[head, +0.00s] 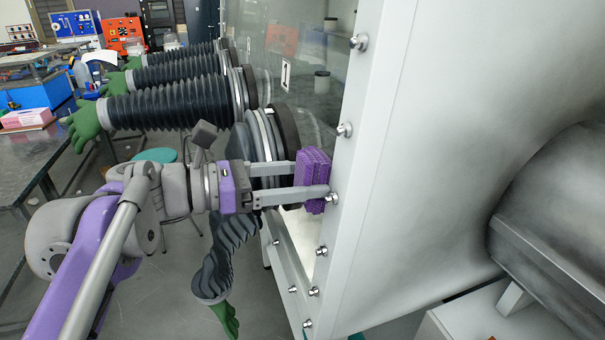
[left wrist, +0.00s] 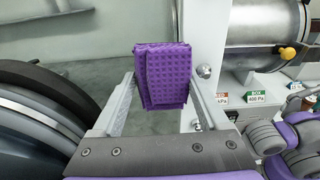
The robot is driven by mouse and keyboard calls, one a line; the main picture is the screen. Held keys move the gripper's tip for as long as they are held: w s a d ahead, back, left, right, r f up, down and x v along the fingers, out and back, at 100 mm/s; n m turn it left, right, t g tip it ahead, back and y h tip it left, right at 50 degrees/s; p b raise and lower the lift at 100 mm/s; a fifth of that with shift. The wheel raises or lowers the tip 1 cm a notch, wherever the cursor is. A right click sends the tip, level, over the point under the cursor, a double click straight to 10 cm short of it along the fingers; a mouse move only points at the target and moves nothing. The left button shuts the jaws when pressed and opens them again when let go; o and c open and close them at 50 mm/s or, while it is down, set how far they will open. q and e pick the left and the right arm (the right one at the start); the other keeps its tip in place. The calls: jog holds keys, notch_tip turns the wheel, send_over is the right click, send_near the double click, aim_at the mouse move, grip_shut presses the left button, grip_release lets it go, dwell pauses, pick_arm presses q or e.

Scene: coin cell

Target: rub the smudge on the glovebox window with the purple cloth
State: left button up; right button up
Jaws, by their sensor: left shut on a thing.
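The purple cloth (head: 313,178) is a folded, waffle-textured pad held between the fingers of my left gripper (head: 318,182). In the left wrist view the cloth (left wrist: 162,75) sits between the two fingers of the gripper (left wrist: 160,98). The glovebox window (head: 318,75) is the clear pane left of the white frame. The cloth is at the lower part of the window, close to the frame edge; I cannot tell whether it touches the pane. I cannot make out the smudge.
Black glove ports (head: 286,130) with bellows sleeves (head: 165,108) and green gloves stick out left of the window, close to my left gripper. Bolts (head: 344,130) line the white frame (head: 375,120). A cluttered bench (head: 60,150) stands at the left.

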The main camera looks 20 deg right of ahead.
pick_arm(q)
jog(key=shift+w+r+p, duration=0.1)
jog(key=shift+w+p, duration=0.7)
jog(key=shift+w, duration=1.45)
jog(key=w+p, duration=0.1)
jog(key=w, duration=0.2)
jog(key=shift+a, duration=0.2)
jog(key=shift+s+a+r+p, duration=0.15)
jog(key=shift+a+p, duration=0.1)
jog(key=shift+a, duration=1.2)
jog(key=shift+w+a+r+p, duration=0.1)
jog(key=shift+a+p, duration=0.1)
jog(key=shift+a, duration=1.2)
